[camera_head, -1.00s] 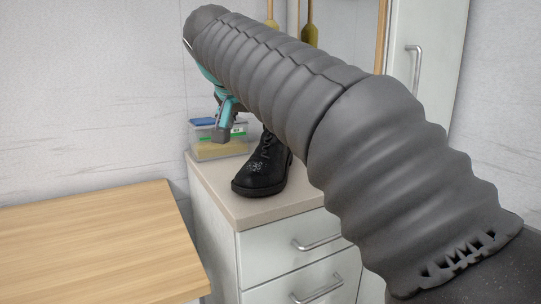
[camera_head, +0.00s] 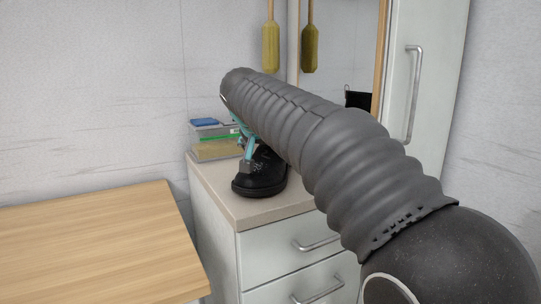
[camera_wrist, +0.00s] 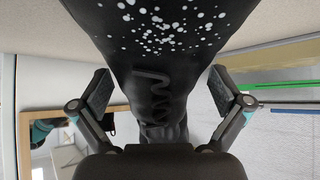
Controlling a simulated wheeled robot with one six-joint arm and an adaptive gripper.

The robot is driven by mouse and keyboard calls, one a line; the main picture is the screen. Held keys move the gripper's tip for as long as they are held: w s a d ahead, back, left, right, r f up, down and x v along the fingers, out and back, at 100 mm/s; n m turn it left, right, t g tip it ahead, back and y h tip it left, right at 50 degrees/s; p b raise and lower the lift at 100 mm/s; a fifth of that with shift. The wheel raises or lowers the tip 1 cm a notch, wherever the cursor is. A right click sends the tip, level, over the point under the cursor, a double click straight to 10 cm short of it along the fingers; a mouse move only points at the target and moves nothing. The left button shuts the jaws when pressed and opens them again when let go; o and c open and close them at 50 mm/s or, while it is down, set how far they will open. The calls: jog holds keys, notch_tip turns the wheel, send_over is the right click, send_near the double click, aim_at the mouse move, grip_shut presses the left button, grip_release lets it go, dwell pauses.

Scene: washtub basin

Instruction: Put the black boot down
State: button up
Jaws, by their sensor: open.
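The black boot (camera_head: 261,175) stands upright on the beige top of the white drawer cabinet (camera_head: 215,190). My arm and gripper hide its upper part in the head view. My gripper (camera_head: 247,160) is right at the boot in that view. In the wrist view, the boot (camera_wrist: 160,55), with white specks and dark laces, lies between the two fingers of my open gripper (camera_wrist: 162,92). A gap shows between each finger and the boot.
A stack of boxes (camera_head: 215,140) with a blue item on top stands left of the boot, close to my gripper. A wooden tabletop (camera_head: 95,240) is at the left, mostly clear. A tall white cabinet (camera_head: 430,85) stands at the right.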

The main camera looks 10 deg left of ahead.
jog(key=shift+w+d+f, duration=0.1)
jog(key=shift+w+f, duration=0.2)
jog(key=shift+r, duration=0.15)
jog(key=c, duration=1.6)
